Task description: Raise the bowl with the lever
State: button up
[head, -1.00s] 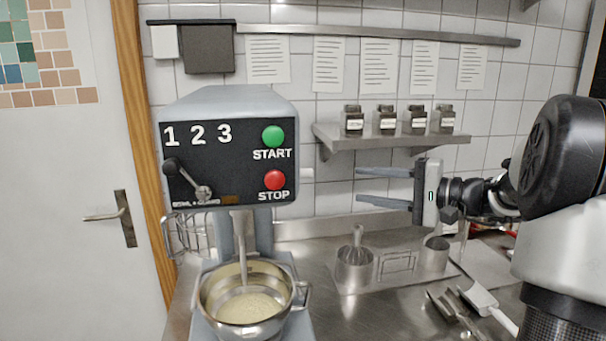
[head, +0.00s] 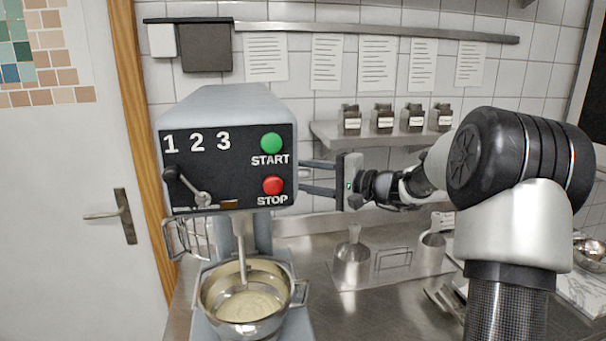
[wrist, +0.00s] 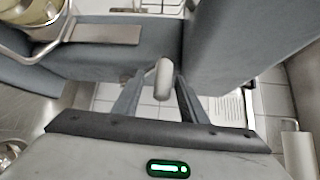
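The steel bowl (head: 285,322) holds pale batter and sits low on the mixer (head: 215,103), with the mixing tool reaching down into it. The bowl's rim shows at the upper left of the wrist view (wrist: 28,55). A pale rounded lever end (wrist: 163,80) stands between my fingers in the wrist view, with a gap on either side. My gripper (head: 302,176) is open at the right side of the mixer head, fingers pointing left.
The mixer's front has a black-knobbed selector (head: 187,184), a green START button (head: 271,143) and a red STOP button (head: 273,185). A shelf (head: 385,133) with several jars hangs behind my gripper.

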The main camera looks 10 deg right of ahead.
jog(key=shift+w+a, duration=0.2)
jog(key=shift+a, duration=0.05)
jog(key=shift+f, duration=0.1)
grip_shut()
jog(key=shift+s+d+f+b, duration=0.1)
jog(key=shift+s+f+b, duration=0.05)
jog(key=shift+f+b, duration=0.25)
